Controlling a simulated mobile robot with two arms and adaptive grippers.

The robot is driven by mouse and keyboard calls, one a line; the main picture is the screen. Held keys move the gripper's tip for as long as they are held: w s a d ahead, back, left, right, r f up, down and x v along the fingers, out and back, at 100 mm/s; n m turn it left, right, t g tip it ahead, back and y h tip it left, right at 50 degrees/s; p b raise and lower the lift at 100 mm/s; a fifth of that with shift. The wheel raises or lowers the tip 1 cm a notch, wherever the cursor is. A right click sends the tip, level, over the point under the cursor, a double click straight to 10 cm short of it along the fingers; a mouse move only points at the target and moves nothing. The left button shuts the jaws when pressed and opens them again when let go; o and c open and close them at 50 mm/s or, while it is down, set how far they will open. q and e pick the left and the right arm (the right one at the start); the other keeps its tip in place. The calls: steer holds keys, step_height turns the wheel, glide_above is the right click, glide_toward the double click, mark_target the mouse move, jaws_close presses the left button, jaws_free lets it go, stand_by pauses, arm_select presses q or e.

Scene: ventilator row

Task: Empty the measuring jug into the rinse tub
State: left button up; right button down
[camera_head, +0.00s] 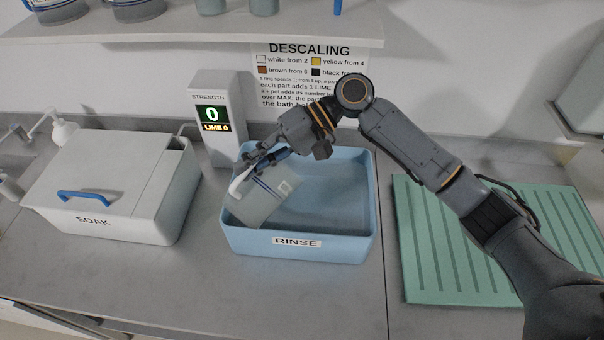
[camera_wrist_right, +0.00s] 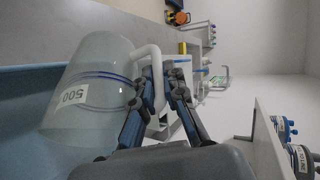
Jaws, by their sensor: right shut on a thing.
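The measuring jug (camera_head: 262,200) is grey and translucent with blue bands and a white handle. It is tilted over the left part of the blue rinse tub (camera_head: 300,243), which carries a RINSE label. My right gripper (camera_head: 250,168) is shut on the jug's handle. In the right wrist view the jug (camera_wrist_right: 82,95) shows a 500 label, and the gripper fingers (camera_wrist_right: 160,95) are around the white handle. The blue tub wall (camera_wrist_right: 25,90) is behind the jug there. I cannot tell whether liquid is in the jug. My left gripper is not in view.
A lidded SOAK box (camera_head: 110,200) with a blue handle stands left of the tub. A strength meter (camera_head: 213,115) reading 0 stands behind. A green ribbed mat (camera_head: 425,265) lies to the right, under my right arm. A shelf (camera_head: 200,32) with jugs runs above.

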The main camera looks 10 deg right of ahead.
mark_target(233, 186)
steer(key=shift+s+a+r+n+t+h+p, duration=0.4)
steer(key=shift+s+a+r+h+p, duration=0.45)
steer(key=shift+p, duration=1.25)
steer(key=shift+s+a+f+h, duration=0.15)
steer(key=shift+f+h, duration=0.1)
steer(key=shift+f, duration=0.05)
steer(key=shift+s+a+f+t+h, duration=0.25)
steer(key=shift+f+t+h, duration=0.15)
steer(key=shift+t, duration=0.1)
steer(key=shift+s+a+f+n+t+h, duration=0.1)
steer(key=shift+s+a+n+t+h, duration=0.25)
steer(key=shift+s+t+h, duration=0.2)
steer(key=s+a+f+n+t+h, duration=0.1)
steer(key=s+a+f+t+h, duration=0.3)
steer(key=a+f+h, duration=0.1)
steer(key=shift+s+a+f+t+h, duration=0.25)
steer(key=shift+t+h, duration=0.1)
steer(key=shift+h, duration=0.2)
steer(key=shift+d+n, duration=0.1)
steer(key=shift+n, duration=0.15)
